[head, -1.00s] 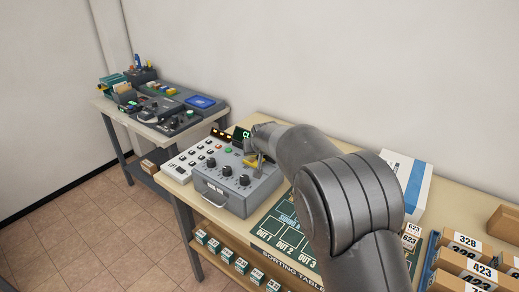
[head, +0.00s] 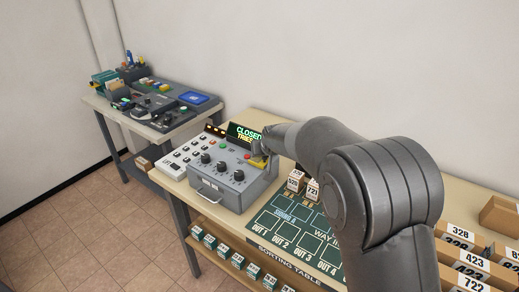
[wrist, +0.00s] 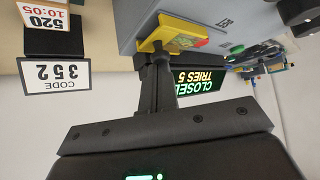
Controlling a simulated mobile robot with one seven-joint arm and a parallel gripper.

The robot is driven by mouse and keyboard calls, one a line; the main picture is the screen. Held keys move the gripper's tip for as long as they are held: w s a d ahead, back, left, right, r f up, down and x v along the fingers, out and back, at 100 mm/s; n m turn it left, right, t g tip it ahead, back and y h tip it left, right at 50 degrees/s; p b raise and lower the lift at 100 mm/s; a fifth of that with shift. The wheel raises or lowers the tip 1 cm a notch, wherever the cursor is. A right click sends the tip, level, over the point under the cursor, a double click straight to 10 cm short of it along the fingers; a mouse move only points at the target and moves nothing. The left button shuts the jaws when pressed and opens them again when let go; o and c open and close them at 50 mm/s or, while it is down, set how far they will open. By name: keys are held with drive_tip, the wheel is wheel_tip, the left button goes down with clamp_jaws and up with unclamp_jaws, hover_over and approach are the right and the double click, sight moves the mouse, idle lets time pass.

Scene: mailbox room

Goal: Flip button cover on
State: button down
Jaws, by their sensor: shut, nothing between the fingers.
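A grey control box (head: 218,190) with black knobs stands on the sorting table. The yellow button cover (head: 258,162) is at its right rear corner. In the wrist view, which is upside down, the yellow cover (wrist: 172,30) sits at the box's edge, with a small red and green patch (wrist: 188,42) beside it. My gripper (head: 266,146) is at that corner. In the wrist view my gripper's fingers (wrist: 161,58) are together and empty, with their tips at the yellow cover; I cannot tell whether they touch it. The head view does not clearly show how far the cover is turned.
A display (head: 246,133) behind the box reads "CLOSED" and "TRIES", with a 5 in the wrist view. Small numbered boxes (head: 304,186) stand right of the control box. A green sorting mat (head: 290,230) lies in front. A second table (head: 158,125) is at the left.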

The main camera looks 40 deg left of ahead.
idle(0.3)
drive_tip(key=v, duration=1)
idle(0.4)
drive_tip(key=s+d+r+m+h, duration=0.1)
drive_tip(key=d+r, duration=0.2)
drive_tip(key=d, duration=0.7)
drive_tip(key=d+r+m+h, duration=0.1)
drive_tip(key=d+r+m, duration=0.1)
drive_tip(key=d, duration=0.8)
drive_tip(key=s+d+r+m+h, duration=0.1)
drive_tip(key=d+r, duration=0.2)
drive_tip(key=d, duration=0.7)
drive_tip(key=s+d+f+m+h, duration=0.1)
drive_tip(key=s+d+f+m, duration=0.1)
drive_tip(key=s+d, duration=0.8)
drive_tip(key=s+d+f+m+h, duration=0.2)
drive_tip(key=s+d+m, duration=0.1)
drive_tip(key=s+d, duration=0.7)
drive_tip(key=shift+s+d+g, duration=0.2)
drive_tip(key=shift+d+g, duration=0.1)
drive_tip(key=shift+d, duration=0.85)
